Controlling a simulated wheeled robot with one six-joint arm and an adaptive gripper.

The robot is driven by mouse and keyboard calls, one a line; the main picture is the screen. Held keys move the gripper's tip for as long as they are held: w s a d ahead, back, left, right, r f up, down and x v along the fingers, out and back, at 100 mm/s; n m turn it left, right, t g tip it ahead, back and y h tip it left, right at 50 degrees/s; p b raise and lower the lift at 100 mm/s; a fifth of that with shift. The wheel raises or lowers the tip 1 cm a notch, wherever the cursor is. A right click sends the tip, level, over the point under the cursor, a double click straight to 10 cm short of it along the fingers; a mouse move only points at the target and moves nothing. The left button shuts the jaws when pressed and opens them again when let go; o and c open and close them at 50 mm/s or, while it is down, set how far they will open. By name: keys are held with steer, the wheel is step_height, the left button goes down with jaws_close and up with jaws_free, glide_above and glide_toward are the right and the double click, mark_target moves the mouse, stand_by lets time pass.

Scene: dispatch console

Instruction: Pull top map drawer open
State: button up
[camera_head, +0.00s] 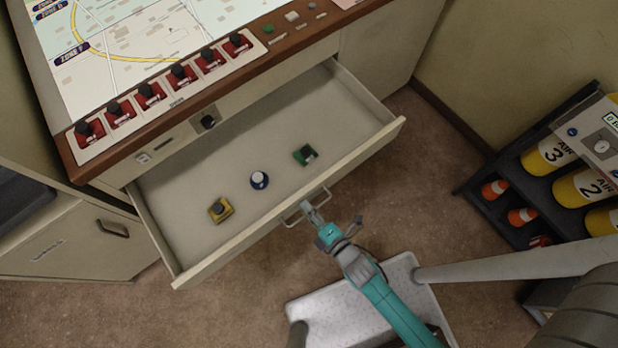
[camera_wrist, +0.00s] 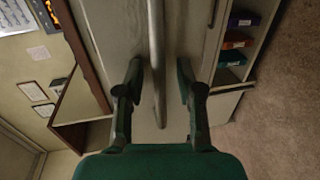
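The top map drawer (camera_head: 230,245) is pulled well out from under the map console in the head view, and its inside shows. Its handle (camera_head: 292,219) is a pale bar on the front face. My gripper (camera_head: 312,212) is at this handle. In the wrist view, the handle (camera_wrist: 157,60) runs between the two fingers of my gripper (camera_wrist: 160,82). The fingers stand apart, with a visible gap on each side of the bar. Inside the drawer lie a yellow object (camera_head: 220,209), a blue and white object (camera_head: 259,180) and a green object (camera_head: 306,155).
The console's wooden edge (camera_head: 190,105) carries several red switches above the drawer. A lower cabinet (camera_head: 70,240) stands at left. A dark rack (camera_head: 510,170) with yellow AIR cylinders and orange cones stands at right.

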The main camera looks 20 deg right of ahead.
steer(key=v, duration=0.7)
steer(key=shift+s, duration=0.2)
steer(key=shift+d, duration=0.1)
stand_by(0.3)
